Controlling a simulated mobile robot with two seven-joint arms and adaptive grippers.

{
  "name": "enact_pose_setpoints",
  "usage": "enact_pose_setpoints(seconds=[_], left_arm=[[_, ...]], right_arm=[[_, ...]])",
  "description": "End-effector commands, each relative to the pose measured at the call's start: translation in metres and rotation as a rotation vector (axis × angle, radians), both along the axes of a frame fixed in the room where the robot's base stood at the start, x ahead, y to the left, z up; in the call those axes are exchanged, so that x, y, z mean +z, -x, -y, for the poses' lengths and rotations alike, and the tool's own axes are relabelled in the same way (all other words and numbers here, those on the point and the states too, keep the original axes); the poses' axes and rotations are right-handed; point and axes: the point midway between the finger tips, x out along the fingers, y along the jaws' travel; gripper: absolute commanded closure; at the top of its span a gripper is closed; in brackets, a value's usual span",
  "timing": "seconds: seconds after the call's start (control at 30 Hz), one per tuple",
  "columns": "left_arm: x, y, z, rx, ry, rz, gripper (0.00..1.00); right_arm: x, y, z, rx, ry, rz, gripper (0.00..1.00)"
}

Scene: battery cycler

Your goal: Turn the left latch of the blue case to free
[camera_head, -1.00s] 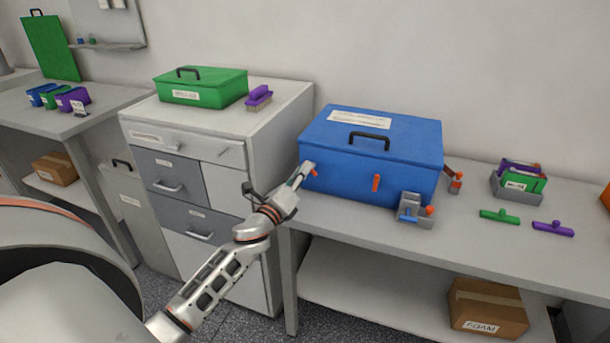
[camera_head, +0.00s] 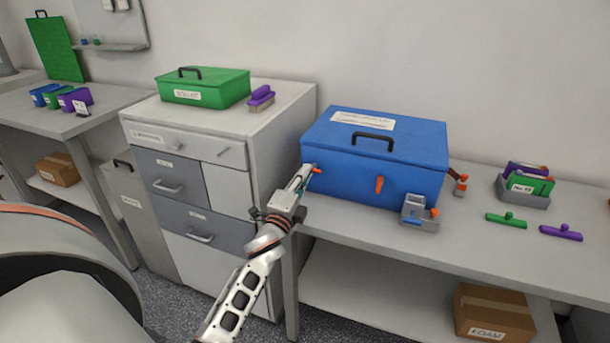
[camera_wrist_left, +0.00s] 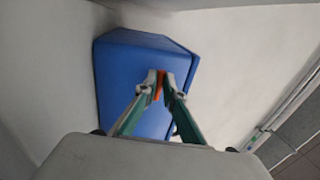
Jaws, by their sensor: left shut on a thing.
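The blue case (camera_head: 345,180) stands shut on the bench, with a black handle on its lid. Its left orange latch (camera_head: 317,171) pokes out beside my fingertips and looks about level. The right orange latch (camera_head: 379,184) stands upright on the case front. My left gripper (camera_head: 309,170) reaches the case's front left and is shut on the left latch. In the left wrist view the fingers (camera_wrist_left: 160,84) pinch the orange latch (camera_wrist_left: 158,88) against the blue case (camera_wrist_left: 120,75), partly hiding it. My right gripper is not in view.
A grey holder (camera_head: 421,216) stands before the case's right front. Green (camera_head: 507,220) and purple (camera_head: 561,232) handled pieces lie farther right, by a small rack (camera_head: 522,196). A drawer cabinet (camera_head: 222,225) stands close left of my forearm, with a green box (camera_head: 203,90) on top.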

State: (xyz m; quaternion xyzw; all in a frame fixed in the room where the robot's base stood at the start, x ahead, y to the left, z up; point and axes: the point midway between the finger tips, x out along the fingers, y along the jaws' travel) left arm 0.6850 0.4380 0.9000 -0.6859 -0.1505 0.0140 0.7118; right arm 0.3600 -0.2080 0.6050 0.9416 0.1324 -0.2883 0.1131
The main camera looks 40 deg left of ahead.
Motion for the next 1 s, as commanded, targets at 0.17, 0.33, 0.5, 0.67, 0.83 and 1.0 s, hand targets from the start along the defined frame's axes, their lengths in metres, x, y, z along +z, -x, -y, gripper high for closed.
enact_pose_setpoints(seconds=[0.17,0.33,0.5,0.67,0.83,1.0], left_arm=[[-0.0008,0.0001,-0.0002,0.001,0.025,0.005,1.0],[-0.0009,0.0,-0.0001,0.0,0.031,0.006,1.0],[-0.0009,0.0,0.0,0.0,0.031,0.006,1.0],[-0.0009,0.0,0.0,0.0,0.031,0.006,0.74],[-0.0007,0.0,0.0001,0.0,0.029,0.006,0.74],[-0.0011,0.0012,0.0004,0.0,0.029,0.006,0.74]], right_arm=[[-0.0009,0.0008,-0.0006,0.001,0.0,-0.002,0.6],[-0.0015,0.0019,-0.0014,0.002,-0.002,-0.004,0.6],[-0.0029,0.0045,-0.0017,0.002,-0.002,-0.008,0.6],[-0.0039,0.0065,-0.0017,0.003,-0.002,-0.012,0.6],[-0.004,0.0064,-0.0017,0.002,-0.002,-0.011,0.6],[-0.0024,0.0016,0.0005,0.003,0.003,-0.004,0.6]])
